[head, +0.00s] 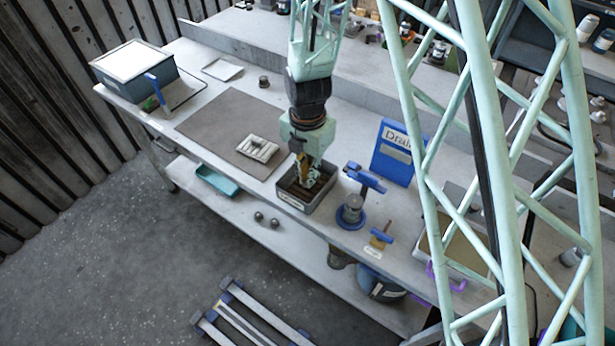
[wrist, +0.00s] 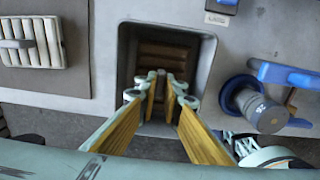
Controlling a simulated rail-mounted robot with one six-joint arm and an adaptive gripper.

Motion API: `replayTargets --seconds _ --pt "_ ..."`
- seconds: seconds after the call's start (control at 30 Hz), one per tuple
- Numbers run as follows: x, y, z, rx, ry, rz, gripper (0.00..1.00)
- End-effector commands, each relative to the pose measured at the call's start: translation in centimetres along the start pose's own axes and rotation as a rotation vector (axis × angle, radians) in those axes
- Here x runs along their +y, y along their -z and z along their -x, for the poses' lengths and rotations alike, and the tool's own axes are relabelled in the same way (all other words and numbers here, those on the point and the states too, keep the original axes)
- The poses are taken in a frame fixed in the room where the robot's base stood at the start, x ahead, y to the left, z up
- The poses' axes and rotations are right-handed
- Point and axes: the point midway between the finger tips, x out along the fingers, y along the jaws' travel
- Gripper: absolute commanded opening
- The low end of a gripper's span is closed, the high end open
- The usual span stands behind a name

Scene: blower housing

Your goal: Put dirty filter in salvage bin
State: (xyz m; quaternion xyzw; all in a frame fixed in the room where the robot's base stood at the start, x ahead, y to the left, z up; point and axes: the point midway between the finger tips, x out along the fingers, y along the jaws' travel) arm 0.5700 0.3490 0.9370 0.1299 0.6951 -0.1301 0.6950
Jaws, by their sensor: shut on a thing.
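The dirty filter (wrist: 162,55) is a brown slatted panel, seen in the wrist view inside the walls of a grey open bin (wrist: 208,62). My gripper (wrist: 160,82) points down into the bin, its fingertips close together on the filter's middle. The fingers partly hide the filter, and I cannot tell whether it touches the bin floor. In the head view the same bin (head: 291,200) stands at the bench's front edge with my gripper (head: 303,183) over and in it. Its front label is too small to read.
A cream slatted filter (head: 258,148) lies on the brown mat (head: 215,122), left of the bin. A blue-handled clamp or valve (head: 352,205) stands close on the right. A blue "Drain" sign (head: 393,155) stands behind. A grey-blue lidded box (head: 135,72) sits at the far left.

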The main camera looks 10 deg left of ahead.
Motion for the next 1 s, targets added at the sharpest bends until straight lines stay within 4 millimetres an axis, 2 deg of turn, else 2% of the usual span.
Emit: replayTargets --seconds 0.13,0.17,0.3,0.77,1.0 --pt "0.0 0.0 -0.3 0.0 0.0 0.0 0.0" --pt "0.0 0.0 -0.3 0.0 0.0 0.0 0.1" --pt "0.0 0.0 -0.2 0.0 0.0 0.0 0.21" --pt "0.0 0.0 0.0 0.0 0.0 0.0 0.21" --pt "0.1 -0.1 1.3 -0.002 -0.002 0.0 0.21"
